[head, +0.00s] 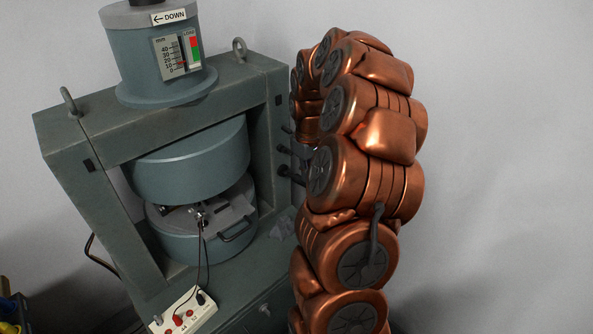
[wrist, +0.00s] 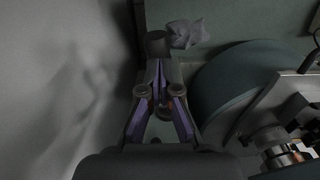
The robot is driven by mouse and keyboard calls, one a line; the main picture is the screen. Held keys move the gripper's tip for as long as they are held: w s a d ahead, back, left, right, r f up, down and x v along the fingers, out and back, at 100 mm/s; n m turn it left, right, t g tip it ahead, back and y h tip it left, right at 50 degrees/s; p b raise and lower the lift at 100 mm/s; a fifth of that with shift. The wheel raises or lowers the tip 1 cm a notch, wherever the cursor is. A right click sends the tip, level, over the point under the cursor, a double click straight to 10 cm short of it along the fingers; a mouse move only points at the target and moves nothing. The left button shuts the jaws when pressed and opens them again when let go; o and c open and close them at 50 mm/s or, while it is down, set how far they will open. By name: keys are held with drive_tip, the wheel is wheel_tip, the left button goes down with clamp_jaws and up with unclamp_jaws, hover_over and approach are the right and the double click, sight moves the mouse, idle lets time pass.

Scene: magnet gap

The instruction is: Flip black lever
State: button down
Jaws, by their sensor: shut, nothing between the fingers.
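The magnet frame (head: 68,185) stands at the left in the head view. Short black levers stick out of its right side, one with a round black knob (head: 285,170) and others above it, close to my copper arm. In the wrist view a dark round knob (wrist: 156,40) lies just beyond the fingertips of my gripper (wrist: 160,66). I cannot tell which lever it belongs to, or whether the fingers touch it. My gripper is shut and holds nothing. In the head view my arm hides the gripper.
A crumpled grey cloth (wrist: 186,33) lies near the knob. The round magnet pole (head: 190,165) and a metal fixture (wrist: 284,152) are on the magnet side. A white socket strip (head: 185,312) with cables sits low in front. Bare wall fills the right.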

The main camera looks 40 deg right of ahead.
drive_tip(key=shift+f+b, duration=0.5)
drive_tip(key=shift+f, duration=0.95)
drive_tip(key=shift+s+r+p, duration=0.3)
drive_tip(key=shift+r+p, duration=0.05)
drive_tip(key=shift+r, duration=1.05)
drive_tip(key=shift+s+r+p, duration=0.3)
drive_tip(key=shift+s+r, duration=0.05)
drive_tip(key=shift+r, duration=1)
drive_tip(key=shift+s+r+p, duration=0.3)
drive_tip(key=shift+r+p, duration=0.05)
drive_tip(key=shift+r, duration=1.05)
drive_tip(key=s+a+r+n+g, duration=0.1)
drive_tip(key=s+a+r, duration=0.15)
drive_tip(key=a, duration=0.85)
drive_tip(key=s+a+r, duration=0.1)
drive_tip(key=s+a, duration=0.2)
drive_tip(key=a, duration=0.8)
drive_tip(key=s+a+f+g, duration=0.1)
drive_tip(key=s+a, duration=0.4)
drive_tip(key=s, duration=0.4)
drive_tip(key=s+a+f+g, duration=0.1)
drive_tip(key=s+a+f, duration=0.1)
drive_tip(key=s+a, duration=0.5)
wheel_tip(320, 180, up, 15)
drive_tip(key=d+t+p, duration=0.1)
drive_tip(key=p, duration=1.2)
drive_tip(key=shift+s+d+m, duration=0.15)
drive_tip(key=shift+d+m, duration=0.15)
drive_tip(key=shift+m, duration=0.1)
